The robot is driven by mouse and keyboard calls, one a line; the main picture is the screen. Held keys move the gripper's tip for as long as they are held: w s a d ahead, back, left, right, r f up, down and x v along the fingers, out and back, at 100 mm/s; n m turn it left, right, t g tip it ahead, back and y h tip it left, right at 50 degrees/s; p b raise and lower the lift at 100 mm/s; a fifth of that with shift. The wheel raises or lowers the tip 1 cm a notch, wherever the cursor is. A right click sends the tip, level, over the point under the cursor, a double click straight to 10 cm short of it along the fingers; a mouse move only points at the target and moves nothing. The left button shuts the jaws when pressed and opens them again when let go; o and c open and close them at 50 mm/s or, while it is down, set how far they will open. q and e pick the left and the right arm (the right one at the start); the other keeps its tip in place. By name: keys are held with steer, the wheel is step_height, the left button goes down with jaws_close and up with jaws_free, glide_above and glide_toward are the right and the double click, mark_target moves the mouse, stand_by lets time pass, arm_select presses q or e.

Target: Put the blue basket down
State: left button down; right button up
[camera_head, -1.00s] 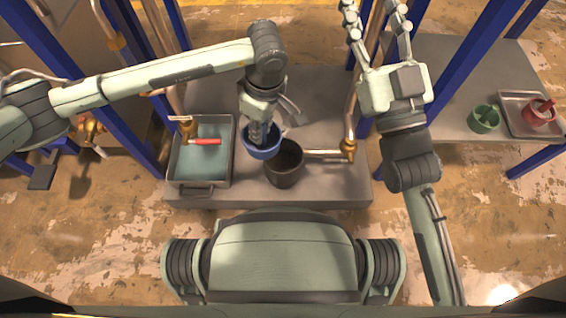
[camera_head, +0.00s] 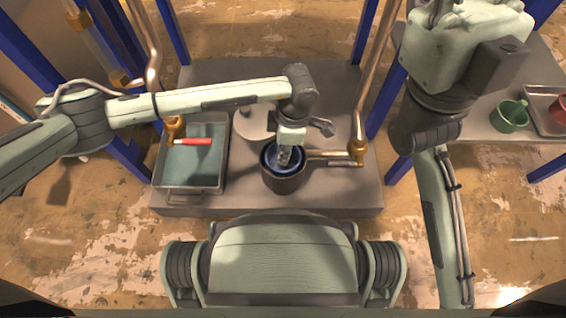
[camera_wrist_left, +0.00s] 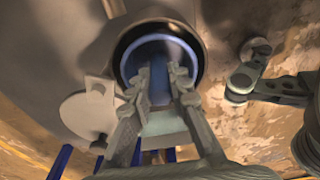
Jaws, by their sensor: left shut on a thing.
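The blue basket (camera_head: 271,162) is down inside the dark round pot (camera_head: 284,184) on the grey table; only its blue inside and rim show in the pot's mouth. My left gripper (camera_head: 284,160) points down into the pot and is shut on the basket. In the left wrist view, the fingers (camera_wrist_left: 160,85) reach into the blue basket (camera_wrist_left: 150,50), with the dark pot rim (camera_wrist_left: 197,62) around it. I cannot tell whether the basket touches the pot's bottom. My right gripper (camera_head: 450,15) is raised at the top right, its fingertips cut off by the frame.
A pale round lid (camera_head: 252,124) lies behind and left of the pot. A metal tray (camera_head: 195,170) with a red-handled tool (camera_head: 190,141) is at left. A copper pipe with a brass fitting (camera_head: 358,150) is right of the pot.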

arm_select(q)
steer(key=shift+f+b, duration=0.85)
steer(key=shift+f, duration=2)
steer(key=c, duration=1.4)
jaws_free()
steer(key=shift+r, duration=0.15)
steer(key=r+p, duration=0.1)
steer(key=r, duration=0.3)
steer(key=d+r+p, duration=0.1)
steer(key=r, duration=0.3)
steer(key=r+p, duration=0.1)
steer(key=r, duration=0.3)
steer(key=shift+d+p, duration=0.25)
steer(key=shift+p, duration=0.15)
